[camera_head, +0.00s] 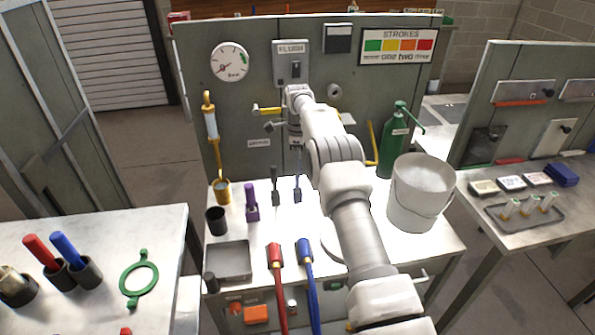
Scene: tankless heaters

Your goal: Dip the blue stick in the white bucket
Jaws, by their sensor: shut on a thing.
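The white bucket (407,208) stands upright at the right of the middle bench. My arm reaches up across the bench and bends down, with my gripper (296,148) in front of the grey panel. A slim dark blue stick (297,183) stands upright directly below my gripper, beside a similar grey stick. My gripper appears shut on the top of this blue stick; the jaws are small and partly hidden. The stick is well left of the bucket. A thicker blue stick (67,247) stands in a black cup on the left table.
A green pump bottle (393,150) stands behind the bucket. A purple holder (251,205), a black cup (215,220) and a grey tray (229,261) are on the bench's left. Red (275,262) and blue (305,262) hose handles lie at its front.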

